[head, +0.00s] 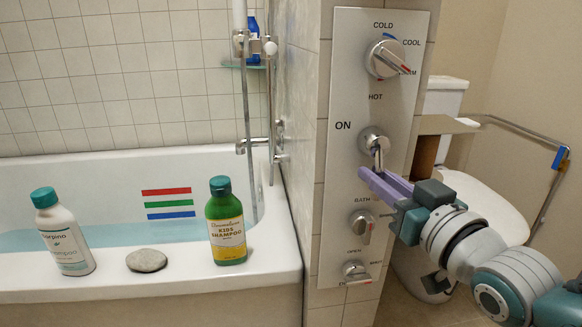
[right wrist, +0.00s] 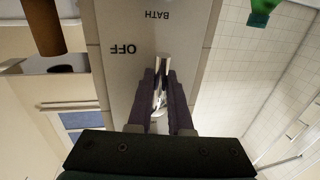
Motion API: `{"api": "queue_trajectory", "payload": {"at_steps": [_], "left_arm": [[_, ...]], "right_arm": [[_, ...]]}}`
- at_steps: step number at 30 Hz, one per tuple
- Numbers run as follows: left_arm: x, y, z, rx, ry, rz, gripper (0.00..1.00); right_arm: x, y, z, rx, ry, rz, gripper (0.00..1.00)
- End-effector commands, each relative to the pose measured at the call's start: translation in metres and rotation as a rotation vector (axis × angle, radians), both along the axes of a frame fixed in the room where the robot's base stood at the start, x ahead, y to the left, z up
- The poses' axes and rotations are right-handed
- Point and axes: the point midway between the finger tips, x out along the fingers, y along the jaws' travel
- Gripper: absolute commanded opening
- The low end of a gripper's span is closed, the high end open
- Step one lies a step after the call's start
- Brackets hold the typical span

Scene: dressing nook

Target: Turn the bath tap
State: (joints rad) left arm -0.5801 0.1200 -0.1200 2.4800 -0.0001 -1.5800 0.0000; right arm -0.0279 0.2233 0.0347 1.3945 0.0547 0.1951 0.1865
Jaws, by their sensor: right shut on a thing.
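A pale control panel (head: 343,110) on the tiled wall carries several chrome controls. The chrome tap lever (head: 376,142) beside the word ON points down. My right gripper (head: 369,175), with purple fingers, reaches in from the right and is at the lower end of this lever. In the right wrist view, the fingers close around the chrome lever (right wrist: 160,97), with the words OFF and BATH near it, seen upside down. My left gripper is in neither view.
A temperature knob (head: 385,60) is above the lever. A diverter knob (head: 361,226) and a lower knob (head: 355,272) are below. A bathtub (head: 130,278) at left has a white bottle (head: 63,235), a stone (head: 147,260) and a green shampoo bottle (head: 226,225) on its rim. A toilet (head: 480,195) stands behind my right arm.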

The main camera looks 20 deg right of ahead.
Motion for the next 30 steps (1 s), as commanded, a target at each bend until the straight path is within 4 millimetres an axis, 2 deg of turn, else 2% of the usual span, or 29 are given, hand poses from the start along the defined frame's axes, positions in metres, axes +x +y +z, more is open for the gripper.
{"api": "queue_trajectory", "payload": {"at_steps": [17,24,30], "left_arm": [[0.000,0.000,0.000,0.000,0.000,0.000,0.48],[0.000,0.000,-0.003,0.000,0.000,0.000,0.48],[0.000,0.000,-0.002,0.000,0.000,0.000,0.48]], "right_arm": [[0.000,0.001,0.000,0.011,-0.002,0.000,0.00],[0.004,0.016,0.002,0.356,-0.085,0.000,0.00],[0.004,0.017,0.003,0.412,-0.099,0.000,0.00]]}}
